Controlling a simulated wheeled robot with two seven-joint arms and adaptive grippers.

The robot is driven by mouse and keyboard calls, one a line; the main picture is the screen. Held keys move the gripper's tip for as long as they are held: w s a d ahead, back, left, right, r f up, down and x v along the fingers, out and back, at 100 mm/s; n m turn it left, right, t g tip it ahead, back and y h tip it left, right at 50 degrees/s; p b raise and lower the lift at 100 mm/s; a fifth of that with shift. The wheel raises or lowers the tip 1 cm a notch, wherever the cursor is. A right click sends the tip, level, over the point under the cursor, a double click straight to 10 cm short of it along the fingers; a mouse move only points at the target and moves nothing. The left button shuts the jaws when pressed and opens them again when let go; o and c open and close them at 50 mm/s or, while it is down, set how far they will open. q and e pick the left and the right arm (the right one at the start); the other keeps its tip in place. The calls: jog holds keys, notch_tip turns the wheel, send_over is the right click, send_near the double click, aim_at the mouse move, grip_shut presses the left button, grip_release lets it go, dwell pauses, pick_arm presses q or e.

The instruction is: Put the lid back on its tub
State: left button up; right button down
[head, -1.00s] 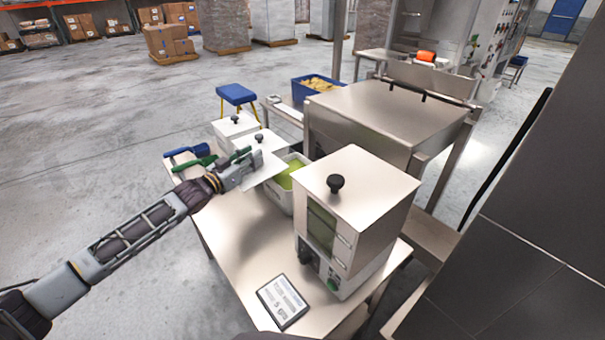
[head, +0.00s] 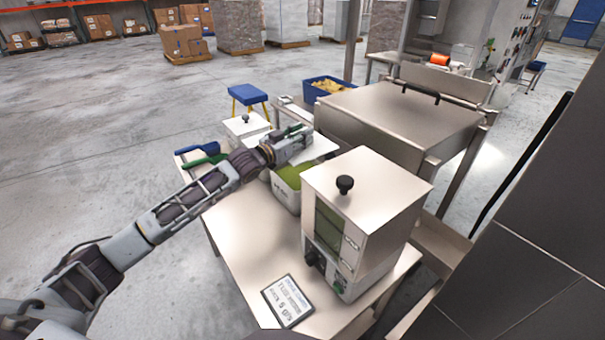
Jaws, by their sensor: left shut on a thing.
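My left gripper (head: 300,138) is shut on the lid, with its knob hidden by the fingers. The lid (head: 322,149) is a flat pale plate, showing mostly to the right of and below the fingers. It is over the back part of the open tub (head: 284,194), which holds green contents that still show at the front. I cannot tell whether lid and rim touch. A second white tub with its knobbed lid on (head: 243,127) stands behind to the left. My right gripper is not in view.
A steel weigher box with a black knob (head: 370,195) stands close right of the tub. A display panel (head: 287,301) lies at the table's front. Blue (head: 196,149) and green (head: 203,161) scoops lie at the left edge. The left front of the steel table (head: 240,235) is clear.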

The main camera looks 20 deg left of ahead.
aim_at(301, 150)
pick_arm(q)
jog(key=shift+f, duration=0.25)
notch_tip(301, 150, down, 4)
jog(key=shift+r, duration=0.1)
jog(key=shift+f, duration=0.4)
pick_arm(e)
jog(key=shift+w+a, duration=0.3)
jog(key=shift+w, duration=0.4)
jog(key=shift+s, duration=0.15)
pick_arm(q)
jog(key=shift+f, duration=0.25)
jog(key=shift+f+b, duration=0.35)
jog(key=shift+f, duration=1.85)
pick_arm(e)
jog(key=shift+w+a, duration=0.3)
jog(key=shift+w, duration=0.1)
